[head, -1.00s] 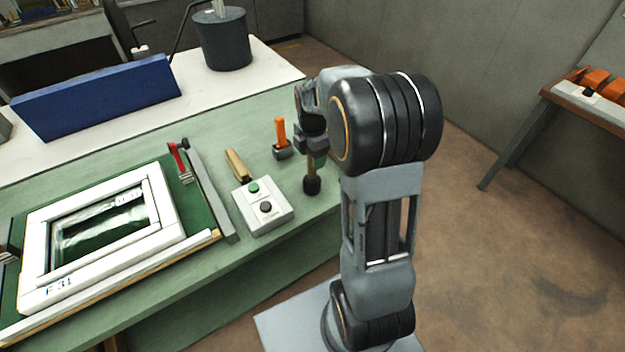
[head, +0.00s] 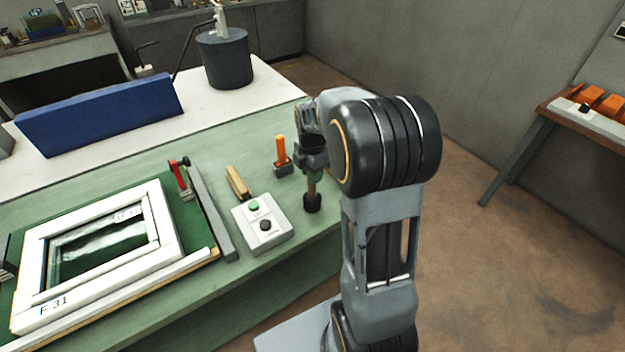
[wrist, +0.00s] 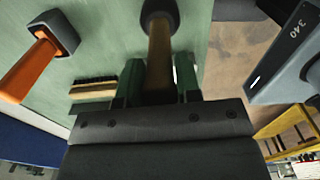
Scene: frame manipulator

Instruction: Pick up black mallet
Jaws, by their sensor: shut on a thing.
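The black mallet has a wooden handle and a round black head (head: 312,203). It stands head down near the right edge of the green workbench (head: 200,140). My gripper (head: 314,172) is shut on its handle from above. In the wrist view the handle (wrist: 160,55) runs between the two green fingers (wrist: 159,85), with the black head (wrist: 160,12) at the top edge. The top of the handle is hidden by my gripper. I cannot tell whether the head touches the bench.
An orange-handled hammer (head: 281,155) stands just left of my gripper. A wooden-handled brush (head: 238,182) and a white button box (head: 263,228) lie nearer the frame fixture. A white window frame (head: 40,265) lies at left.

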